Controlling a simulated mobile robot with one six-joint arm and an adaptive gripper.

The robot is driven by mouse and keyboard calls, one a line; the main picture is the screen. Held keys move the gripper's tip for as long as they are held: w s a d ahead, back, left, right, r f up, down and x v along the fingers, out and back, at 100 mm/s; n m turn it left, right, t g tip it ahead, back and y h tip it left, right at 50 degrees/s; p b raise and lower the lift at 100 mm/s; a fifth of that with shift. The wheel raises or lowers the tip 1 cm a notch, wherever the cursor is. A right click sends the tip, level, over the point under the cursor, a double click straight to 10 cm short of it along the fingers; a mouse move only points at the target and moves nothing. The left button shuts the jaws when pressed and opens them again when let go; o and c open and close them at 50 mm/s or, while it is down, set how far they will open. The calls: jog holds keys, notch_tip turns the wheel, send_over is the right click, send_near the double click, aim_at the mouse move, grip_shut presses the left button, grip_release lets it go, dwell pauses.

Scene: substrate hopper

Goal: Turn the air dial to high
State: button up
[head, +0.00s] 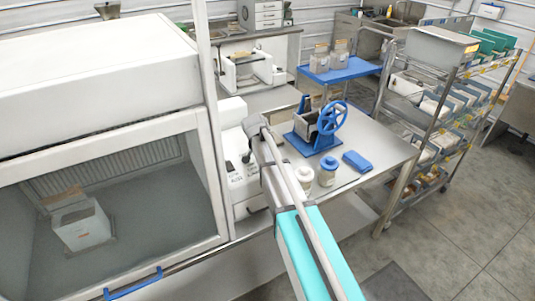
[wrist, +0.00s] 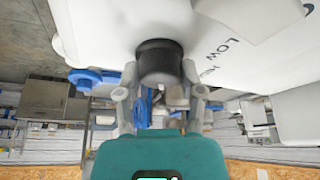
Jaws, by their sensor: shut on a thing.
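The air dial (wrist: 160,58) is a black round knob on a white panel (wrist: 100,32) in the wrist view. Dark lettering that reads LOW stands on the panel to the right of the knob, with more letters partly cut off. My gripper (wrist: 159,74) has one finger on each side of the knob and is shut on it. The knob's pointer mark is not visible, so its setting cannot be told. In the head view the white machine (head: 239,170) stands beside the cabinet, and my arm hides the knob and the gripper's fingers.
A glass-fronted cabinet (head: 100,90) fills the left. On the steel table (head: 382,150) stand a blue hand-wheel device (head: 318,135), two lidded jars (head: 327,170) and a blue block (head: 357,161). A wire rack (head: 440,110) stands at the right, with open floor in front.

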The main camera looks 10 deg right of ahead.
jog(key=shift+w, duration=0.2)
jog(key=o, duration=1.2)
jog(key=shift+c, duration=0.2)
jog(key=shift+s, duration=0.1)
